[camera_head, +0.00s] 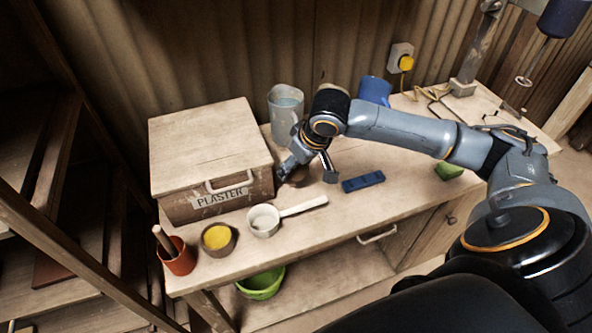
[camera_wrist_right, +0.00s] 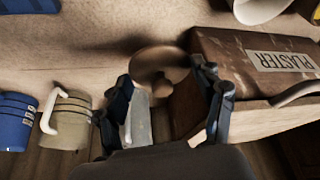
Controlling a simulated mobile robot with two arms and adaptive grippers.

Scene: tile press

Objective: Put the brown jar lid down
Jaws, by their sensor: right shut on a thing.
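The brown jar lid (camera_wrist_right: 158,62) is a round disc with a knob, between the fingers of my right gripper (camera_wrist_right: 166,82) in the wrist view. In the head view, my right gripper (camera_head: 310,168) is over the table just right of the plaster box, and a bit of the brown lid (camera_head: 298,177) shows between its fingers. The gripper is shut on the lid. The lid is low over the tabletop; I cannot tell if it touches. My left gripper is not in view.
The wooden plaster box (camera_head: 212,150) stands left of my gripper, and a clear jar (camera_head: 286,108) stands behind. A white scoop (camera_head: 265,220), yellow-filled bowl (camera_head: 218,238) and red pot (camera_head: 177,258) are in front-left. A blue block (camera_head: 363,182) lies to the right.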

